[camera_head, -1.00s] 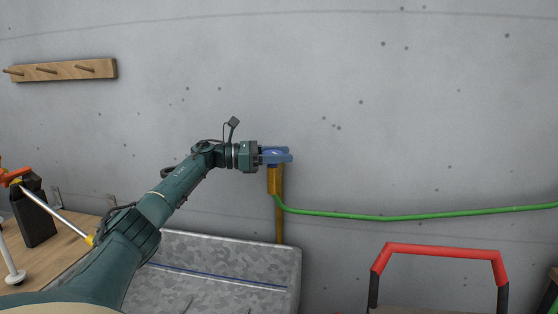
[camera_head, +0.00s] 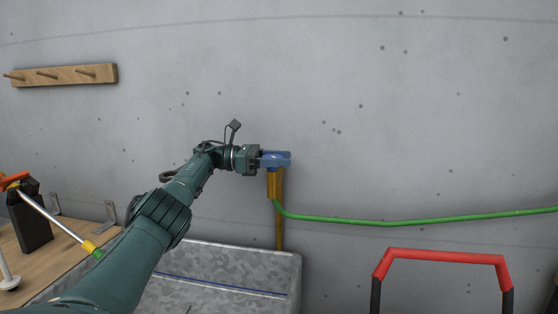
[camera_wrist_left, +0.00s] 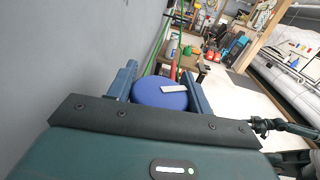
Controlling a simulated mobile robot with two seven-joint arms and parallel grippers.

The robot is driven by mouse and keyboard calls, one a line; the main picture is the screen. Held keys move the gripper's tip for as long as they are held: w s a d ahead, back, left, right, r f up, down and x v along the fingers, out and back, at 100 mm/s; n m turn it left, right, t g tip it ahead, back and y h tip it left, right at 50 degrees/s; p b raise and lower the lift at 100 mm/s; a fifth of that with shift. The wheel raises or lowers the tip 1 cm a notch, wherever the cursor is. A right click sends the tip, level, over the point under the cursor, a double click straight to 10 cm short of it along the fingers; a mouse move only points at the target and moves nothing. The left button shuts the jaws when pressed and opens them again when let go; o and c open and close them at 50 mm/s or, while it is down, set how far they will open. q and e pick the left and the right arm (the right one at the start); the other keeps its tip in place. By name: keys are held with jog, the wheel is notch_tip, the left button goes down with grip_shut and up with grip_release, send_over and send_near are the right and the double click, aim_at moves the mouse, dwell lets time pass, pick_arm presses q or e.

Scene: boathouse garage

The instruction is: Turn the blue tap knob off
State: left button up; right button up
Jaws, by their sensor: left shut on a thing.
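The blue tap knob (camera_wrist_left: 160,93) is a round disc with a pale bar mark on its face. In the left wrist view it sits between the two blue fingers of my left gripper, which is shut on it. In the head view my left gripper (camera_head: 274,160) reaches in from the left and covers most of the knob. The brass tap body and pipe (camera_head: 275,184) hang below it against the wall. A green hose (camera_head: 400,221) runs from the tap to the right. My right gripper is not in view.
A grey trough (camera_head: 230,264) stands below the tap. A red-handled frame (camera_head: 440,256) is at the lower right. A wooden bench (camera_head: 60,252) with a black container (camera_head: 32,220) is at the left. A peg rack (camera_head: 64,75) hangs on the otherwise bare wall.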

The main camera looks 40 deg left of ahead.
aim_at(280, 156)
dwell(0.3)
pick_arm(q)
jog(key=o, duration=0.9)
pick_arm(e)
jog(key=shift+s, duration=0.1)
pick_arm(q)
jog(key=shift+r, duration=0.1)
jog(key=shift+r, duration=0.35)
notch_tip(280, 156, up, 8)
jog(key=p, duration=0.4)
jog(key=shift+d, duration=0.1)
jog(key=shift+r, duration=0.35)
jog(key=shift+r+p, duration=0.25)
jog(key=shift+p, duration=0.3)
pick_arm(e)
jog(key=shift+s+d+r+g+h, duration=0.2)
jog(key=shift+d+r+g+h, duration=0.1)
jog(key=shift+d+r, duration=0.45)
pick_arm(q)
jog(key=shift+o, duration=0.3)
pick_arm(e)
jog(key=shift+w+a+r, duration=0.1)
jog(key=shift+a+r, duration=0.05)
